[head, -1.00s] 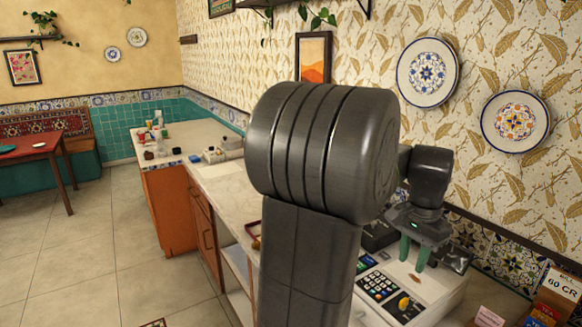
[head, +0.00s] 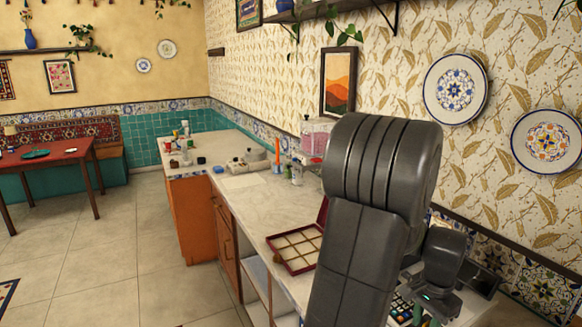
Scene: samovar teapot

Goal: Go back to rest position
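My gripper (head: 426,316) is low at the right of the head view, over the keypad device on the counter. My dark arm stands upright in front and hides part of the counter.
An open compartment box (head: 296,250) with a dark red rim lies on the pale counter (head: 250,205). A keypad device (head: 399,308) is partly hidden by my arm. Several bottles (head: 185,128) stand at the far end. A red table (head: 45,158) is at the left; the tiled floor (head: 120,240) is clear.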

